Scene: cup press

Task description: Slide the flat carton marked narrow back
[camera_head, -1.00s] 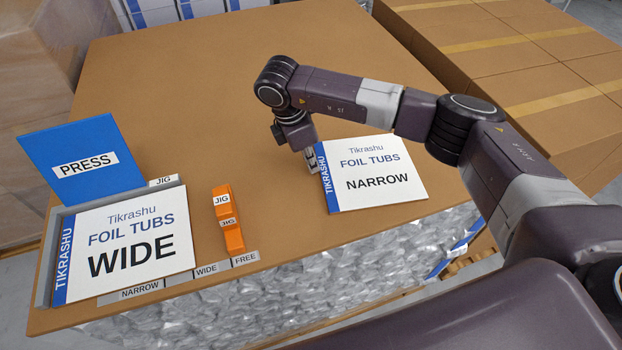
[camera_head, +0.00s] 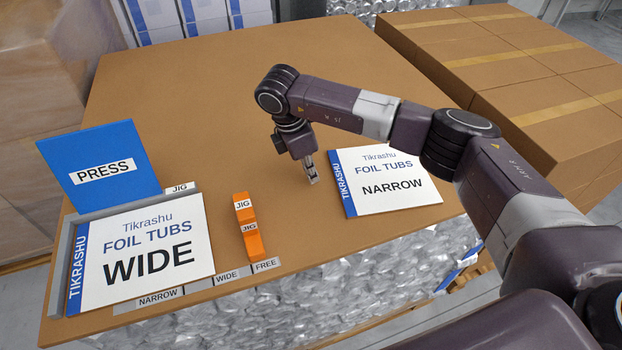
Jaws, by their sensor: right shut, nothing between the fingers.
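The flat white carton marked NARROW (camera_head: 393,190), with a blue edge strip, lies on the brown tabletop near its front right edge. My right gripper (camera_head: 314,180) is shut and empty, pointing down just left of the carton's blue strip, with a small gap between them. The flat carton marked WIDE (camera_head: 150,235) lies at the left, inside a grey frame (camera_head: 64,255) labelled JIG. My left gripper is not in view.
A blue panel marked PRESS (camera_head: 98,168) leans behind the WIDE carton. An orange jig piece (camera_head: 247,225) stands between the two cartons. Labels NARROW, WIDE and FREE line the front edge. The tabletop behind (camera_head: 210,100) is clear.

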